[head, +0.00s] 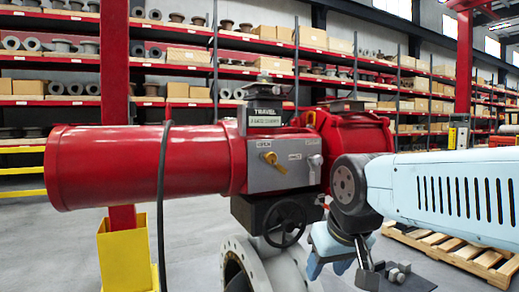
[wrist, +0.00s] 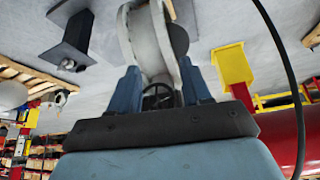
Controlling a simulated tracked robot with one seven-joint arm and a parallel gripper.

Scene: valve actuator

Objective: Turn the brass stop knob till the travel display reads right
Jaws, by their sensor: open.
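The red valve actuator (head: 140,165) lies across the middle of the head view, with a grey control box (head: 283,177) on its front. A brass-yellow lever-like part (head: 273,161) sits on that box; I cannot tell whether it is the stop knob. The travel display (head: 265,120) stands on top under a dark "TRAVEL" plate, its reading too small to make out. My gripper (head: 335,268) is open and empty, pointing down, low and to the right of the box. In the wrist view my gripper (wrist: 159,70) has its blue fingers apart, with a black handwheel (wrist: 158,97) seen beyond them.
The black handwheel also shows below the box (head: 285,222), above a pale flanged pipe (head: 262,265). A black cable (head: 162,210) hangs in front of the actuator. A yellow-based red post (head: 127,255) stands left. A wooden pallet (head: 455,250) lies right. Shelves line the back.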

